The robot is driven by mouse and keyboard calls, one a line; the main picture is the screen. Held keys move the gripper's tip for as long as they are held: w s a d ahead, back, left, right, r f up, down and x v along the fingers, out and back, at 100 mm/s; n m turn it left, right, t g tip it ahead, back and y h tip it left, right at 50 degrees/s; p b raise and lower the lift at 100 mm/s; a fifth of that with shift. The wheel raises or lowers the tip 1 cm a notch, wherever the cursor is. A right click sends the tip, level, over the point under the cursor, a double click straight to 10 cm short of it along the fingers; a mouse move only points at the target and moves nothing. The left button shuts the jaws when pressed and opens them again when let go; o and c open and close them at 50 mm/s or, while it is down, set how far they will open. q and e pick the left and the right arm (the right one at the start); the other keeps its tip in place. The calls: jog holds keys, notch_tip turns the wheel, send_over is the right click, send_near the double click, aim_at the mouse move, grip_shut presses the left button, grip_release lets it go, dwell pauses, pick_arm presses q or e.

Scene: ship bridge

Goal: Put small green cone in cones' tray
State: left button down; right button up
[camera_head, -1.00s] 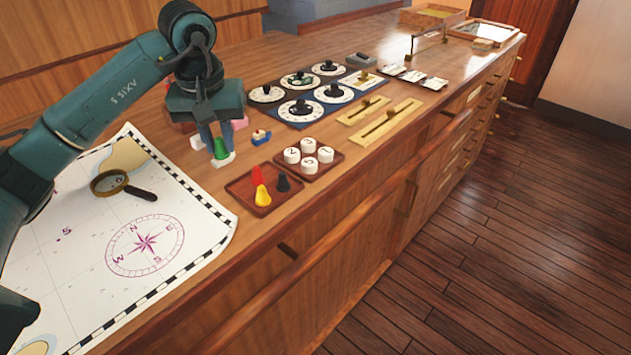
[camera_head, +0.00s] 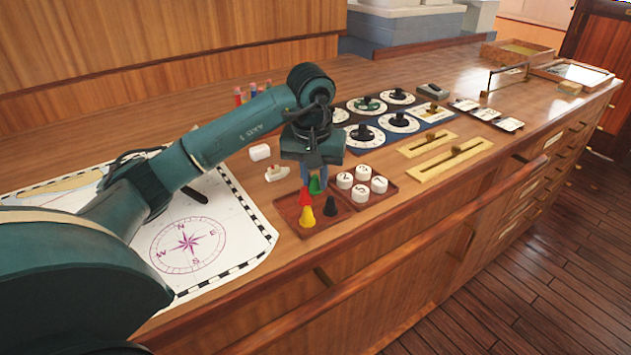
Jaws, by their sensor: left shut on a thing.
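The small green cone (camera_head: 315,187) is between the fingers of my left gripper (camera_head: 314,180), which is shut on it. It shows at the back right part of the cones' tray (camera_head: 289,212), a shallow brown wooden tray. I cannot tell whether the cone's base touches the tray. In the tray are a red cone (camera_head: 305,197), a yellow cone (camera_head: 307,217) and a black cone (camera_head: 330,207). The gripper points down, and its fingers partly hide the green cone. My right gripper is not in view.
A tray of white numbered pieces (camera_head: 361,193) stands close on the right. Small white pieces (camera_head: 277,173) lie to the left. Dials (camera_head: 364,135) and brass sliders (camera_head: 450,155) are farther right. A chart (camera_head: 215,262) covers the left. The counter's front edge is near the trays.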

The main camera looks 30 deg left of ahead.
pick_arm(q)
jog(key=shift+f, duration=0.8)
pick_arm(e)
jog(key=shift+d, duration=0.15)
pick_arm(q)
jog(key=c, duration=1.3)
grip_release()
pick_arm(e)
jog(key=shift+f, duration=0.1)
pick_arm(q)
jog(key=shift+r, duration=0.1)
jog(key=r, duration=0.4)
jog(key=s+r, duration=0.1)
jog(key=r, duration=0.6)
jog(key=shift+s+d+r+p, duration=0.3)
jog(key=shift+d+r+p, duration=0.05)
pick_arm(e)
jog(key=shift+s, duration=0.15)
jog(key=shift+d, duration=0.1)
